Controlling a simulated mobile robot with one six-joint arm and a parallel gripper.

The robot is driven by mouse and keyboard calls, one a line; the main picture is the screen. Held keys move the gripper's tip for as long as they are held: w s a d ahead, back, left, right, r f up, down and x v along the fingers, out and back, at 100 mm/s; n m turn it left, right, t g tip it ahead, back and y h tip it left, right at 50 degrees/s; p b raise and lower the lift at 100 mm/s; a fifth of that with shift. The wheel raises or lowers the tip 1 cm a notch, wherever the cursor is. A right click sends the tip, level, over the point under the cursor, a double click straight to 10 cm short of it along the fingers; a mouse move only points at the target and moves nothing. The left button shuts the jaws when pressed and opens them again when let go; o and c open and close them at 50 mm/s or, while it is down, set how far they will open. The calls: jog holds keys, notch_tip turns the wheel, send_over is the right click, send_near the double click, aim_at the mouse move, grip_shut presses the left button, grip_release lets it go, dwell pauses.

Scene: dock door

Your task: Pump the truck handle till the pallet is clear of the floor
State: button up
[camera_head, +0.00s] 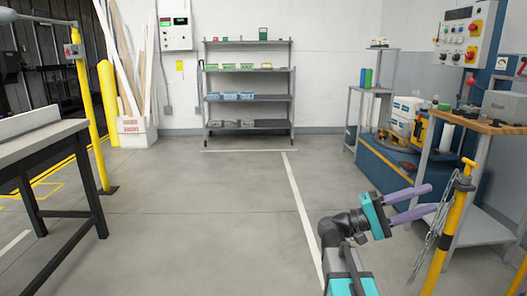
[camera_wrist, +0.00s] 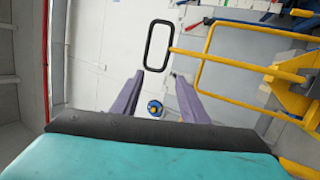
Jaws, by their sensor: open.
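In the wrist view a black loop handle (camera_wrist: 148,48) on a yellow shaft (camera_wrist: 235,63) shows beyond my fingertips; I take it for the truck handle. My gripper (camera_wrist: 158,76) is open, its two purple fingers apart. The loop's lower end appears between the tips, but I cannot tell its distance. In the head view my gripper (camera_head: 431,198) points right, beside a yellow post with a chain. The truck handle is not clearly visible there. I cannot make out the pallet's underside or its gap to the floor in either view.
A wooden-topped bench (camera_head: 480,123) stands at the right, with a yellow post (camera_head: 446,232) and hanging chain (camera_head: 425,245) before it. A grey table (camera_head: 45,140) is at the left. Shelves (camera_head: 248,98) stand at the back wall. The middle floor is clear.

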notch_tip(320, 180, down, 16)
jog(key=w+d+r+n+t+y+p, duration=0.1)
jog(key=d+n+t+y+p, duration=0.1)
jog(key=n+t+y+p, duration=0.5)
jog(key=s+a+f+m+g+y+p, duration=0.1)
jog(key=s+a+f+g+y+p, duration=0.1)
jog(key=f+p, duration=0.4)
jog(key=s+a+f+g+y+p, duration=0.1)
jog(key=s+f+g+y+p, duration=0.15)
jog(key=f, duration=0.45)
jog(key=s+a+f+m+g+y+p, duration=0.15)
jog(key=s+a+f+y+p, duration=0.35)
jog(key=s+a+f+p, duration=0.6)
jog(key=s+a+m+g+y+p, duration=0.2)
jog(key=s+a+y+p, duration=0.4)
jog(key=s+a, duration=0.5)
jog(key=shift+s+a+f+p, duration=0.15)
jog(key=shift+s+f+p, duration=0.35)
jog(key=shift+s, duration=1.2)
jog(key=shift+r, duration=0.1)
jog(key=shift+c, duration=0.4)
